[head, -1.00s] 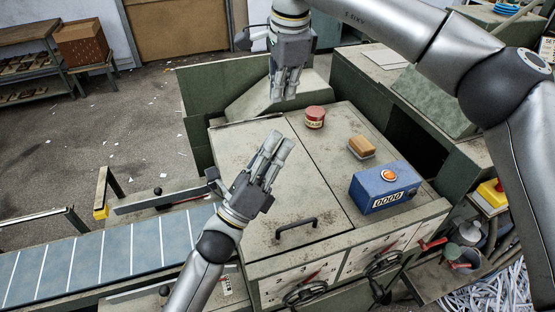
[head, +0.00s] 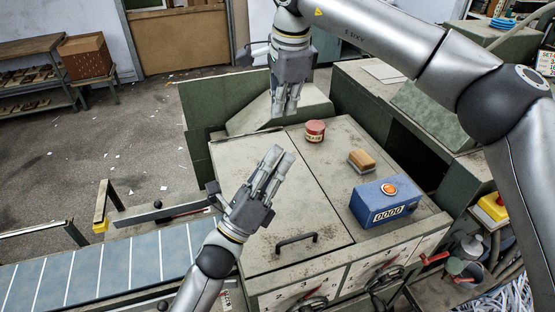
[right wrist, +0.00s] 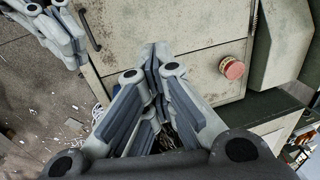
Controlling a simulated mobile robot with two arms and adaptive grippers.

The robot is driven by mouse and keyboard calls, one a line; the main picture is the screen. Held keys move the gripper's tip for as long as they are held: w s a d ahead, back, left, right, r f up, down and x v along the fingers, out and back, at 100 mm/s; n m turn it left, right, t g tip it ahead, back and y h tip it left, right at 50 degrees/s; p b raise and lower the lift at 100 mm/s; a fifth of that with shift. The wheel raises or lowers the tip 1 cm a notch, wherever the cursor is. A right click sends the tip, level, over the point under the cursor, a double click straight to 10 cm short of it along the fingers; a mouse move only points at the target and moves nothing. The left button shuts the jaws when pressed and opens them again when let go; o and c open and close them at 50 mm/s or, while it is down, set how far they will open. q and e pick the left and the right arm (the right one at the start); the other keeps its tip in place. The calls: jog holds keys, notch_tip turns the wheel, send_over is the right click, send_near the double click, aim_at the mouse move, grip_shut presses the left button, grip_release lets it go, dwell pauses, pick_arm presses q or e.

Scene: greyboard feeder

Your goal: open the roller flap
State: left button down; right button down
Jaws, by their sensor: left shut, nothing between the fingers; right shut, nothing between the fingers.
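The roller flap is most likely the left lid panel (head: 265,190) with a black bar handle (head: 296,241) near its front edge. It lies flat and closed on the machine top. The handle also shows in the right wrist view (right wrist: 89,30). My left gripper (head: 279,155) is shut and empty above the left part of the panel, behind and left of the handle. My right gripper (head: 283,112) is shut and empty at the back edge of the machine; its fingers also show in the right wrist view (right wrist: 155,60). Neither gripper touches the handle.
A red tin (head: 315,131), a brush (head: 361,161) and a blue counter box (head: 385,202) with an orange button stand on the right panel. A blue conveyor (head: 110,268) runs in from the left. Dials and handwheels (head: 385,277) line the front. Green guards (head: 212,120) rise behind.

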dwell(0.5)
jog(key=c, duration=1.5)
grip_release()
jog(key=shift+r, duration=0.1)
